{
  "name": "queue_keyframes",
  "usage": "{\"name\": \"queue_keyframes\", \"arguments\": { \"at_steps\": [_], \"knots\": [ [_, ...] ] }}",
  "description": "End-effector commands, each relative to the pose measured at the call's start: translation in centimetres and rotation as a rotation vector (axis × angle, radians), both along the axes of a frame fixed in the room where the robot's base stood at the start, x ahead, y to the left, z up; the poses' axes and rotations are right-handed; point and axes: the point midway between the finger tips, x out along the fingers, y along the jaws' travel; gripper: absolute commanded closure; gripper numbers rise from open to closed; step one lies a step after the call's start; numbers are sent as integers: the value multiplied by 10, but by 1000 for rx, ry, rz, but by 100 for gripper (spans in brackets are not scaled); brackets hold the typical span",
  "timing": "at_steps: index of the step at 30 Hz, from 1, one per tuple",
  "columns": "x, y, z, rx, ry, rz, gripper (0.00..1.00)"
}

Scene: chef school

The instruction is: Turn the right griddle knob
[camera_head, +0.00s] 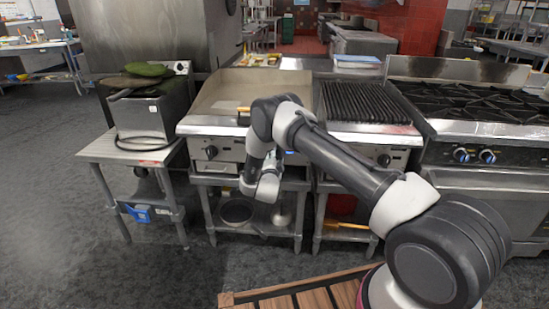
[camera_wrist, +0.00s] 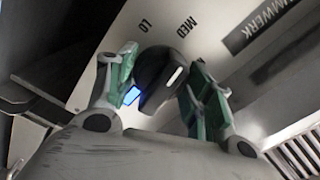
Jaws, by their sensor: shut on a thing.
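The griddle (camera_head: 218,98) stands in the middle of the head view. Its left knob (camera_head: 211,152) shows on the front panel. The right part of the panel is hidden behind my arm. In the wrist view, a dark knob (camera_wrist: 155,68) with a white mark sits on a metal panel with LO and MED labels. My gripper (camera_wrist: 162,88) has its green fingers on either side of this knob and is shut on it. The fingertips are hidden behind my arm in the head view.
A ribbed grill (camera_head: 365,102) with its own knob (camera_head: 384,160) stands to the right, then a range (camera_head: 470,105) with blue-lit knobs. A fryer (camera_head: 150,110) stands on a stand at the left. A slatted wooden surface (camera_head: 300,298) lies in front. Open floor lies at the left.

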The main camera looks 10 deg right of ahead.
Motion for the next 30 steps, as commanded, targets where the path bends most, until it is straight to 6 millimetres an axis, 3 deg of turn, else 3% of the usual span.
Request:
{"name": "queue_keyframes", "arguments": {
  "at_steps": [2, 3, 4, 13, 17, 30],
  "knots": [
    [-1, -1, -1, -1, 2, -2, 72],
    [-1, -1, -1, -1, 2, -2, 43],
    [-1, -1, -1, -1, 2, -2, 40],
    [-1, 0, 0, -1, 1, 0, 40],
    [-10, 3, -1, -2, 2, 0, 40],
    [-95, 31, -1, -2, 3, 1, 40]
  ]
}}
